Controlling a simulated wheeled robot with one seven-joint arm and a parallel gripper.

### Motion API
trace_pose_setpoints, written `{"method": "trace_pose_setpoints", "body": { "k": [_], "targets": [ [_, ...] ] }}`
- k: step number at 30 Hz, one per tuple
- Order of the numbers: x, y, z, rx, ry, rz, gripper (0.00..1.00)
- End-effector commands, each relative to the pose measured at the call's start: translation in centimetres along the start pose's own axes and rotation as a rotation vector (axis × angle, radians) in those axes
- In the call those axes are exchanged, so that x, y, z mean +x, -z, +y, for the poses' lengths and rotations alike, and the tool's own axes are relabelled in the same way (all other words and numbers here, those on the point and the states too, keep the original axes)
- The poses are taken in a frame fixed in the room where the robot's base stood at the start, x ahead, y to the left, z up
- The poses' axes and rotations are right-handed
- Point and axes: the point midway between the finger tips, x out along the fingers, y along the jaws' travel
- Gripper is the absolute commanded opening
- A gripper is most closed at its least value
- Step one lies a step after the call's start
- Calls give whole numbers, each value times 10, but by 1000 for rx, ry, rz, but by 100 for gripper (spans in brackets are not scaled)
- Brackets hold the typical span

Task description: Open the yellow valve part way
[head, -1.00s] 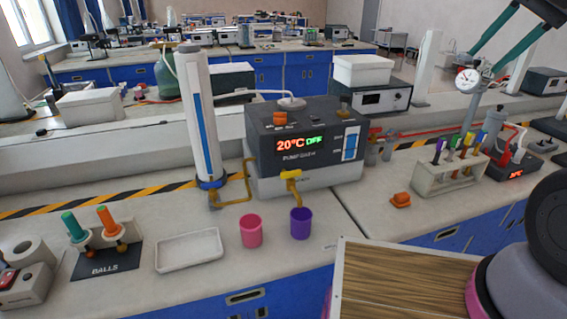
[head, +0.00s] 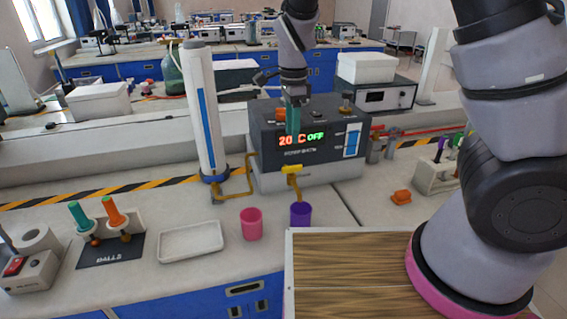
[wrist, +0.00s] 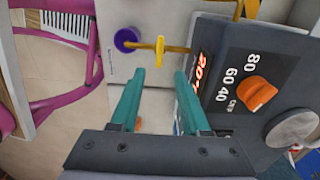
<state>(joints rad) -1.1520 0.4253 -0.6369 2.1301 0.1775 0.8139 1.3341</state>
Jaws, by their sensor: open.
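The yellow valve handle (head: 291,170) sits on a short spout at the front of the dark pump unit, above the purple cup (head: 300,212). In the wrist view the yellow handle (wrist: 160,52) lies crosswise to its brass pipe, ahead of my fingertips and roughly centred between them. My gripper (head: 293,130) points down in front of the unit's display, above the valve and apart from it. Its two teal fingers are spread with nothing between them in the wrist view (wrist: 160,77). The fingers hide part of the display, which reads about 20 C and OFF.
The pump unit (head: 265,145) has an orange knob (wrist: 257,94) on top, close to my fingers. A pink cup (head: 251,224) and a white tray (head: 190,242) stand to the left. An orange object (head: 401,197) lies to the right. A white column (head: 203,120) stands left of the unit.

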Motion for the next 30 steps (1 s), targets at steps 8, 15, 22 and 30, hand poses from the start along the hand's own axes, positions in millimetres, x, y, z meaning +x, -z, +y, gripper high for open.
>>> {"method": "trace_pose_setpoints", "body": {
  "k": [8,15,22,30],
  "targets": [
    [45,2,1,2,-5,4,46],
    [86,2,1,1,-3,2,46],
    [103,0,0,-1,-1,0,46],
    [105,0,0,-1,-1,0,46]
  ]
}}
